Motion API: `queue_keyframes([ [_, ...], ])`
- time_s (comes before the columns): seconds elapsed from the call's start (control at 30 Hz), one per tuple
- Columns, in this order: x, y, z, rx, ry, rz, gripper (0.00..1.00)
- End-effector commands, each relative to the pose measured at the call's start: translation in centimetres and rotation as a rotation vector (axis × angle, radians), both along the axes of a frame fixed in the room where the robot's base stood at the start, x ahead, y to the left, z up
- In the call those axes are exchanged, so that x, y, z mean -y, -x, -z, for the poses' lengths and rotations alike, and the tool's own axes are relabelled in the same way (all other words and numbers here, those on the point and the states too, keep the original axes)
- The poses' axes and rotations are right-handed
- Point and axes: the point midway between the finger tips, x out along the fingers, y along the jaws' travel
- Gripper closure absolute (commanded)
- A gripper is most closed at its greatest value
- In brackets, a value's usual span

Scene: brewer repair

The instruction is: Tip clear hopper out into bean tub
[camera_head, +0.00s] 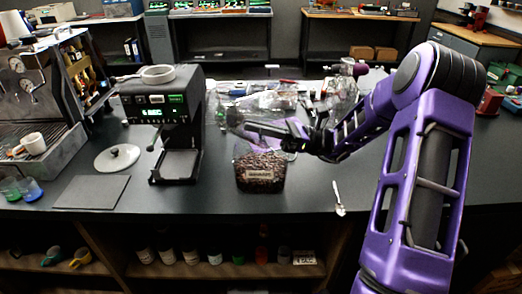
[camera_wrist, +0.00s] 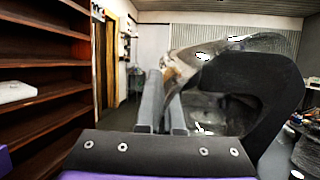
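The clear hopper (camera_head: 236,116) is held in the air above and slightly left of the bean tub, and looks tilted. In the wrist view the see-through hopper (camera_wrist: 235,48) shows at my fingertips, with a small brown patch near them. My gripper (camera_head: 255,127) reaches in from the right and looks shut on the hopper; its fingers (camera_wrist: 164,95) are close together. The bean tub (camera_head: 260,172) stands on the counter below, holding dark beans, with a label on its front. Whether beans remain in the hopper is unclear.
The black grinder (camera_head: 180,112) stands left of the tub, with a pale ring (camera_head: 158,73) on top. A white round lid (camera_head: 117,157) and a dark mat (camera_head: 91,192) lie further left. A spoon (camera_head: 339,199) lies right. Clear bags (camera_head: 275,100) clutter the counter behind.

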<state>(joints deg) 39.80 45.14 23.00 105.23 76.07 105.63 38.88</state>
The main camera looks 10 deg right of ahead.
Motion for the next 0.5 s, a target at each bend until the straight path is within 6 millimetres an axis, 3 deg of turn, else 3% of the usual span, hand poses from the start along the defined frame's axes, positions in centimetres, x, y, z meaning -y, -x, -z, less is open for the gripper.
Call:
queue_keyframes([
  [0.5, 0.6, -0.22, -0.23, -0.023, -0.068, -0.001, 1.0],
])
